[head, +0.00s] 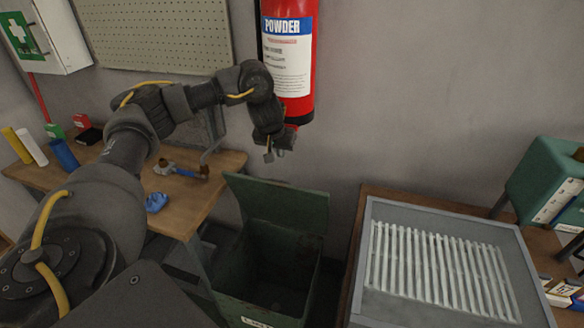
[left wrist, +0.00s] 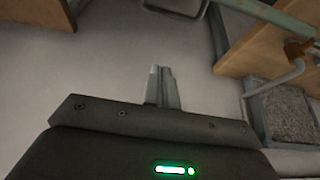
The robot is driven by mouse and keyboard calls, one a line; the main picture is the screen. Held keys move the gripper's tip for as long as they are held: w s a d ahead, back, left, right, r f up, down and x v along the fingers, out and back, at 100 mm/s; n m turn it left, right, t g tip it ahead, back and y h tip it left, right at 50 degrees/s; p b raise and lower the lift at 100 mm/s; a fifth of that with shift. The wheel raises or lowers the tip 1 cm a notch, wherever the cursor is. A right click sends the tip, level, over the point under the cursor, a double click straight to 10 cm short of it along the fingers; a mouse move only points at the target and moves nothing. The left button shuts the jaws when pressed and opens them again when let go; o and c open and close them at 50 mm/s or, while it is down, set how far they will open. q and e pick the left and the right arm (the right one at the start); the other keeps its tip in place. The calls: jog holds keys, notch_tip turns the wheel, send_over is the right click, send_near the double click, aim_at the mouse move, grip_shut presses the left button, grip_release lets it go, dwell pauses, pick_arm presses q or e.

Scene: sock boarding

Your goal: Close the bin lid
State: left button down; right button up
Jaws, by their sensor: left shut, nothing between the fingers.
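The dark green bin (head: 230,262) stands on the floor between two tables. Its mouth is open and its inside looks dark and empty. The bin lid (head: 280,206) is raised at the back of the bin, leaning up near the wall. My left gripper (head: 276,154) is shut and empty, above and behind the top edge of the lid, apart from it. In the left wrist view the two fingers (left wrist: 161,85) are together with nothing between them. My right gripper is out of view.
A red fire extinguisher (head: 289,60) hangs on the wall just above my left gripper. A wooden bench (head: 215,180) with tools and a blue glove (head: 157,202) is left of the bin. A grey ribbed tray (head: 375,225) on a table is at the right.

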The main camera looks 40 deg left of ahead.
pick_arm(q)
jog(key=b+x, duration=0.4)
jog(key=x, duration=0.6)
jog(key=shift+s+d+f+p, duration=0.1)
jog(key=shift+s+d+p, duration=0.2)
jog(key=shift+s, duration=0.35)
jog(key=shift+s+d+r+p, duration=0.1)
jog(key=shift+s+d+p, duration=0.2)
jog(key=shift+s, duration=0.35)
jog(key=shift+s+d+f+p, duration=0.1)
jog(key=shift+s+d+p, duration=0.1)
jog(key=shift+s+p, duration=0.35)
jog(key=shift+s, duration=0.15)
